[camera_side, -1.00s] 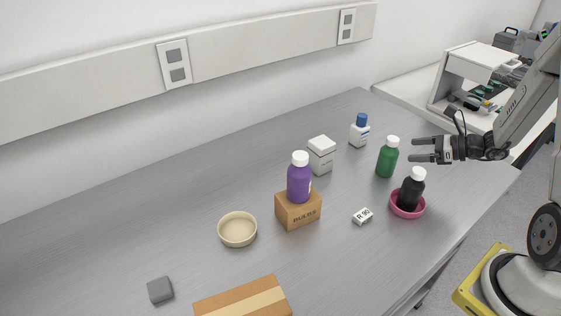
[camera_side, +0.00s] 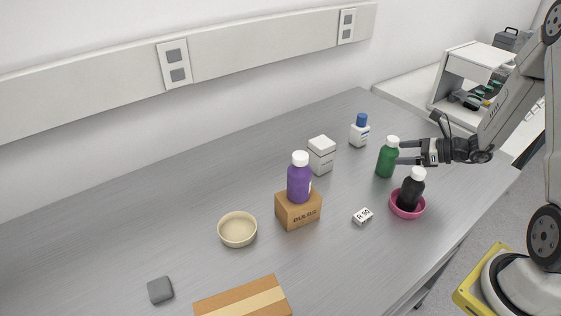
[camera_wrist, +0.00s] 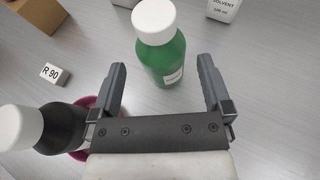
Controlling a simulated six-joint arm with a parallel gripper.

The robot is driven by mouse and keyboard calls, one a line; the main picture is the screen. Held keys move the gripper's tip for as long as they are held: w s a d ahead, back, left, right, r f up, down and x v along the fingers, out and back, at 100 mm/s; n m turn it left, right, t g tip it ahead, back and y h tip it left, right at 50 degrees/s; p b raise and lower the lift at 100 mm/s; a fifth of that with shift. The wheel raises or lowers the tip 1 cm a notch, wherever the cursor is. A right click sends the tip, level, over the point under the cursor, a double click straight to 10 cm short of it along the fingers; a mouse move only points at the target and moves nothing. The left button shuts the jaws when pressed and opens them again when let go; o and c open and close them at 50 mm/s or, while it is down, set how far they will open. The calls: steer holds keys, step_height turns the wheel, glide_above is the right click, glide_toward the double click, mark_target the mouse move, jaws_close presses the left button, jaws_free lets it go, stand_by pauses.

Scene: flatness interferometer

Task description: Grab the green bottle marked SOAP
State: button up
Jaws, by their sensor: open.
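The green bottle (camera_side: 387,160) with a white cap stands upright on the grey table. It also shows in the wrist view (camera_wrist: 165,60), with only part of a small pale label visible; I cannot read the word on it. My gripper (camera_side: 405,153) is open at the bottle's right side in the side view. In the wrist view my gripper (camera_wrist: 161,75) has its two fingers apart, with the bottle between and just beyond the fingertips. I cannot tell whether a finger touches it.
A black bottle (camera_side: 410,192) stands in a pink bowl (camera_side: 421,208), close to my left finger in the wrist view. A white-and-blue solvent bottle (camera_side: 359,133), a white box-shaped container (camera_side: 321,154), a small R 90 block (camera_side: 362,216) and a purple bottle (camera_side: 299,182) on a box (camera_side: 298,211) stand around.

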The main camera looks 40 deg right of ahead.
mark_target(389, 152)
steer(key=shift+x, duration=2.4)
steer(key=shift+c, duration=0.2)
steer(key=c, duration=1.3)
steer(key=shift+o, duration=0.2)
steer(key=shift+d, duration=0.1)
steer(key=shift+r, duration=0.1)
steer(key=shift+r, duration=4.85)
